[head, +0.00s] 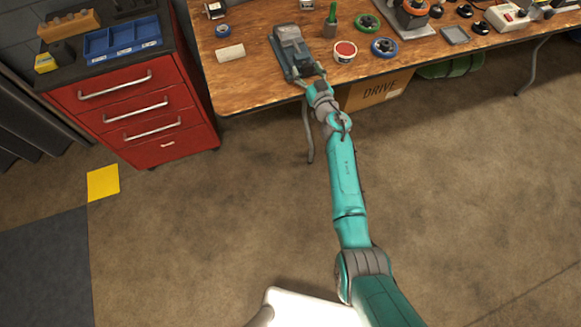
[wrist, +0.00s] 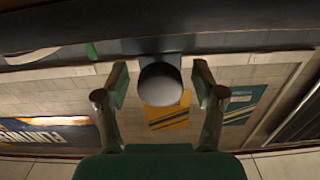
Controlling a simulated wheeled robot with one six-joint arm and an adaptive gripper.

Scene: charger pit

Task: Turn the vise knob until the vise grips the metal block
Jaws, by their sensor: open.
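The grey vise (head: 291,52) sits on the wooden workbench near its front edge, left of the middle of the head view. My gripper (head: 309,78) is at the front end of the vise. In the wrist view, a round grey knob (wrist: 160,84) sits between the two fingers of my gripper (wrist: 160,80). The fingers stand apart on both sides of the knob, with a visible gap on each side. I cannot make out the metal block apart from the vise.
On the workbench (head: 262,85), a white roll (head: 230,53), a red-topped tub (head: 345,51), a green bottle (head: 331,22) and tape rolls (head: 384,47) lie near the vise. A red drawer cabinet (head: 140,105) stands left. A cardboard box (head: 375,93) is under the bench.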

